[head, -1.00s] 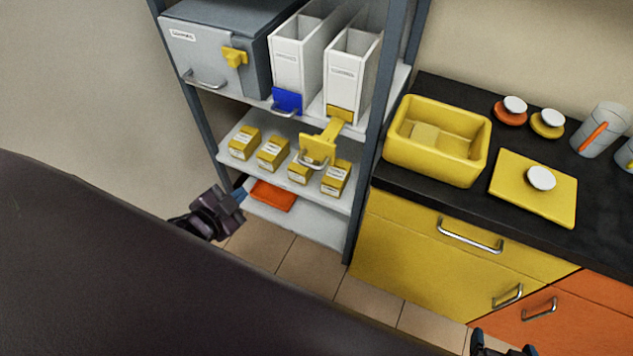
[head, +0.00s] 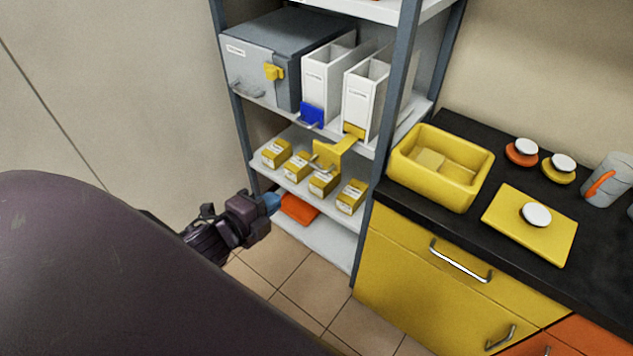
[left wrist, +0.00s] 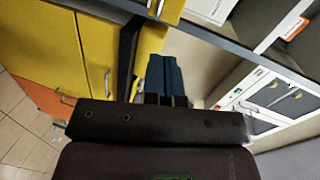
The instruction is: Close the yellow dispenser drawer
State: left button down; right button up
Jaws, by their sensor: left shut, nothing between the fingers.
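The yellow dispenser drawer (head: 327,153) sticks out from the foot of the right white dispenser (head: 366,97) on the middle shelf. Its front plate and handle hang forward over the lower shelf. My left gripper (head: 272,202) is shut and empty, to the left of and below the drawer in the head view, apart from it. Its blue fingers (left wrist: 165,78) lie together in the left wrist view. A yellow piece with a metal handle (left wrist: 168,10) shows at that view's top edge; I cannot tell whether it is the drawer. My right gripper is out of view.
The left white dispenser (head: 323,80) has a blue drawer (head: 312,115), pushed in. A grey box (head: 265,60) stands left of it. Several yellow boxes (head: 322,184) line the lower shelf; an orange item (head: 299,209) lies below. A yellow bin (head: 470,180) stands on the counter.

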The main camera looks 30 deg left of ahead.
pick_arm(q)
jog(key=m, duration=0.1)
send_near(316, 169)
jog(key=x, duration=0.6)
jog(key=shift+w+f, duration=0.2)
jog(key=shift+w, duration=0.5)
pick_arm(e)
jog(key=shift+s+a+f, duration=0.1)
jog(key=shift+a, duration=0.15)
